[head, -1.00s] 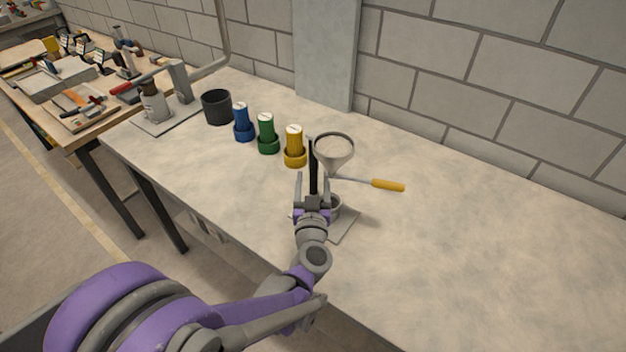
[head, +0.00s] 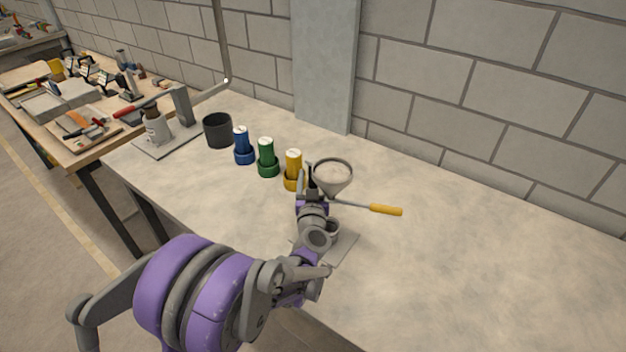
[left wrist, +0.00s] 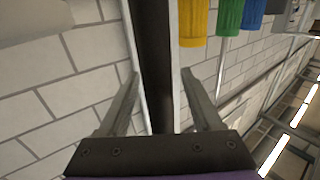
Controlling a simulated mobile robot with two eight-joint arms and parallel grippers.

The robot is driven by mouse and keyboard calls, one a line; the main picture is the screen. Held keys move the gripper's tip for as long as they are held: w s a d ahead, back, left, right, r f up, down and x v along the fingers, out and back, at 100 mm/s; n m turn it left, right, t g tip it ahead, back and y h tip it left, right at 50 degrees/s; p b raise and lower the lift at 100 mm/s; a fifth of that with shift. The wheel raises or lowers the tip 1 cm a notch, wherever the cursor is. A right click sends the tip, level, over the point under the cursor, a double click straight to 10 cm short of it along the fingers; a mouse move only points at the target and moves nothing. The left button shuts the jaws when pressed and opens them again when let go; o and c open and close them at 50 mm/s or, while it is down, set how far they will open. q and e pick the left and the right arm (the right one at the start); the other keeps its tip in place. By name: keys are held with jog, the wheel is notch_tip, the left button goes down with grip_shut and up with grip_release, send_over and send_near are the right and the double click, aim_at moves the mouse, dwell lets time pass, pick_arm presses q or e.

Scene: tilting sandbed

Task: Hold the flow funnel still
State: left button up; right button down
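The grey flow funnel (head: 333,175) is upright above the bench in the head view, its wide mouth up. A rod with a yellow handle (head: 386,209) reaches right from below it. A dark upright post (head: 310,171) stands just left of the funnel and rises from a flat base plate (head: 345,247). My left gripper (head: 308,190) is at the post, low and left of the funnel. In the left wrist view its two fingers (left wrist: 160,78) are apart, one on each side of the dark post (left wrist: 155,50); contact is unclear. My right gripper is not in view.
Yellow (head: 292,168), green (head: 266,157) and blue (head: 242,146) cylinders stand in a row left of the funnel. A black cup (head: 217,130) is beyond them. A side table (head: 60,150) with tools is at the far left. The bench (head: 480,250) is clear to the right.

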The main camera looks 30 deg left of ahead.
pick_arm(q)
grip_shut()
dwell(1.3)
